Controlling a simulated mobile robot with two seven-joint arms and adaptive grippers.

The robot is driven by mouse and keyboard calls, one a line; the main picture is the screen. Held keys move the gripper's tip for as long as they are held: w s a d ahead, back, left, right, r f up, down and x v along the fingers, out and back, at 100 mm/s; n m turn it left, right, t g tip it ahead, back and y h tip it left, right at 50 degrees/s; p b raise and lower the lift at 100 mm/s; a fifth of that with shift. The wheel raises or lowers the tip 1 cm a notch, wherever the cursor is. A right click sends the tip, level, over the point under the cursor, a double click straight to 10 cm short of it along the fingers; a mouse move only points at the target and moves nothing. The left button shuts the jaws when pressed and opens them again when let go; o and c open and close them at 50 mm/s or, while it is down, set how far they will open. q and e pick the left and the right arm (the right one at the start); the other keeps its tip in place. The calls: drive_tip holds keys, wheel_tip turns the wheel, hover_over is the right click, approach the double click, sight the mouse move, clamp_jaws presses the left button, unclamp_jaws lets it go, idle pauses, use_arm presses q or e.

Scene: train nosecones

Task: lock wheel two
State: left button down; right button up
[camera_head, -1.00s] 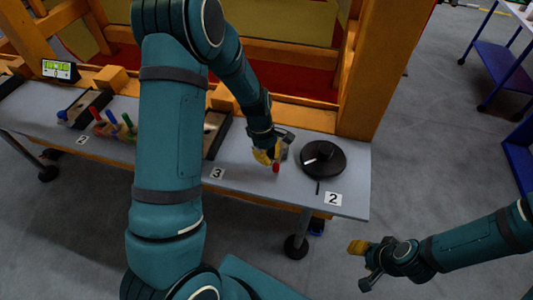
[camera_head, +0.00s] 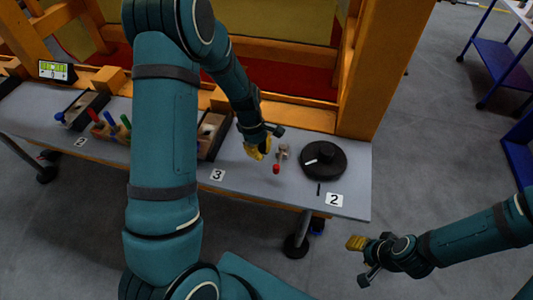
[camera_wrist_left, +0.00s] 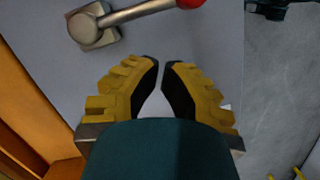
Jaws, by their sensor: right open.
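The black wheel (camera_head: 323,160) with a white mark lies on the right end of the grey table, near a label "2" (camera_head: 334,200). Left of it stands a metal lever (camera_head: 284,151) with a red knob (camera_head: 276,169) pointing to the table's front. The lever (camera_wrist_left: 140,12) also shows at the top of the left wrist view, its red knob cut off by the edge. My left gripper (camera_head: 260,150) is just left of the lever, apart from it and empty. Its fingertips (camera_wrist_left: 160,62) almost meet, with a narrow gap. My right gripper (camera_head: 358,260) is open and empty, off the table's front right.
Blue, red and green handles (camera_head: 110,120) stand on the table to the left, partly hidden by my left arm. An orange post (camera_head: 375,75) rises behind the wheel. A lit display (camera_head: 57,70) stands at the far left.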

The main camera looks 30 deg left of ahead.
use_arm(q)
drive_tip(key=v, duration=1)
drive_tip(key=shift+p, duration=0.4)
drive_tip(key=shift+w+a, duration=0.1)
drive_tip(key=shift+w, duration=0.1)
